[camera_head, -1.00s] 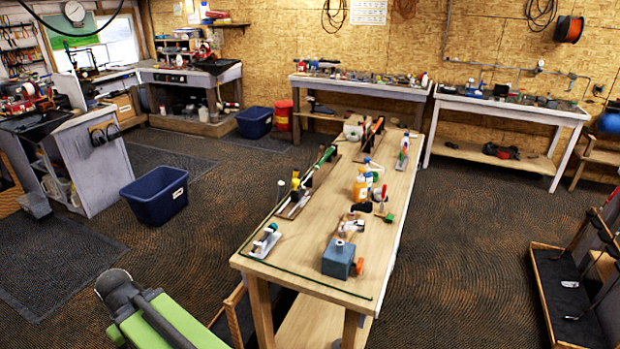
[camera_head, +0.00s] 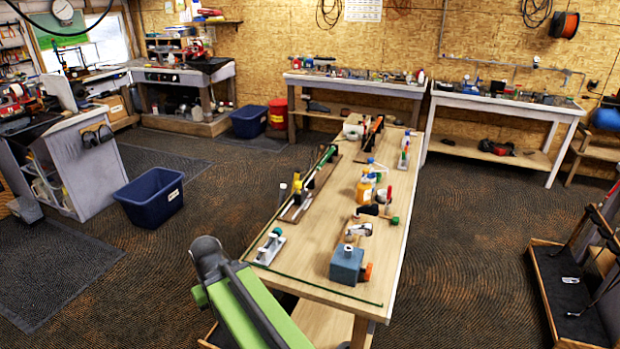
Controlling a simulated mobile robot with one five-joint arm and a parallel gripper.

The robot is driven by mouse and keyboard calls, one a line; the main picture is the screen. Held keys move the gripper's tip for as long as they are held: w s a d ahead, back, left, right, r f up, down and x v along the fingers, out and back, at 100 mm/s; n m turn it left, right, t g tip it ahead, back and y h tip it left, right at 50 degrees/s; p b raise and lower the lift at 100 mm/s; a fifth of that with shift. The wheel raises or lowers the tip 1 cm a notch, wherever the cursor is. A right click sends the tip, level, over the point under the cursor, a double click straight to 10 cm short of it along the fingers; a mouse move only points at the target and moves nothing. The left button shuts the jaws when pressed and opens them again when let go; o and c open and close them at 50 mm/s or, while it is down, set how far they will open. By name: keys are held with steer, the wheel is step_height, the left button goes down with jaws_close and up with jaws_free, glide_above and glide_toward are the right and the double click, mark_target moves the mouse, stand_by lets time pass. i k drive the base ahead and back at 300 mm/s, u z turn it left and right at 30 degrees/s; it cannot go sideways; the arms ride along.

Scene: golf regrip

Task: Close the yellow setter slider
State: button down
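The long wooden workbench (camera_head: 310,262) runs away from me in the middle of the view. Near its left edge a green-gripped club (camera_head: 322,163) lies in a dark holder. Small upright pieces stand beside it, one of them yellowish (camera_head: 297,187). They are too small to tell which is the yellow setter slider, or whether it is open or closed. My green and grey arm (camera_head: 250,308) shows at the bottom, in front of the bench's near left corner. My gripper cannot be made out.
On the bench, a blue vise (camera_head: 346,263) stands near the front, a small grey stand (camera_head: 270,246) near the left corner, and bottles (camera_head: 365,190) along the right. A blue bin (camera_head: 149,198) is on the floor at left. A club rack (camera_head: 560,290) stands at right.

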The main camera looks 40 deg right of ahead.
mark_target(300, 196)
steer(key=u, duration=0.05)
steer(key=i, duration=1)
steer(key=z, duration=0.05)
